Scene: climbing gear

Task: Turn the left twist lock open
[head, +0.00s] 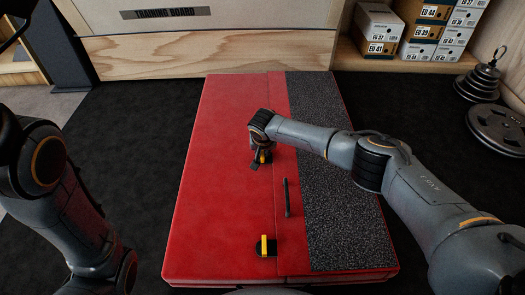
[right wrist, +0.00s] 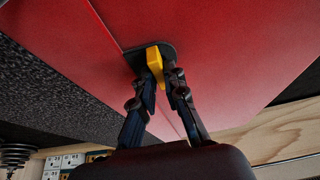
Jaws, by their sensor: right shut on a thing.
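Two twist locks with yellow knobs on black plates sit along the seam of a red pad (head: 222,190). The far lock (head: 266,157) is mostly hidden by my right gripper (head: 258,160). In the right wrist view its yellow knob (right wrist: 154,62) stands between the fingertips of my right gripper (right wrist: 164,76), which is shut on it. The near lock (head: 267,247) is free, its knob pointing along the pad's length. I cannot tell from the pictures which lock counts as left. My left arm shows at the left edge; its gripper is out of view.
A black handle (head: 286,197) lies between the locks, beside a grey speckled strip (head: 335,190). A wooden training board (head: 205,40) stands behind. Shoe boxes (head: 378,25) and weight plates (head: 497,125) are at the right. Dark floor (head: 130,130) left of the pad is clear.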

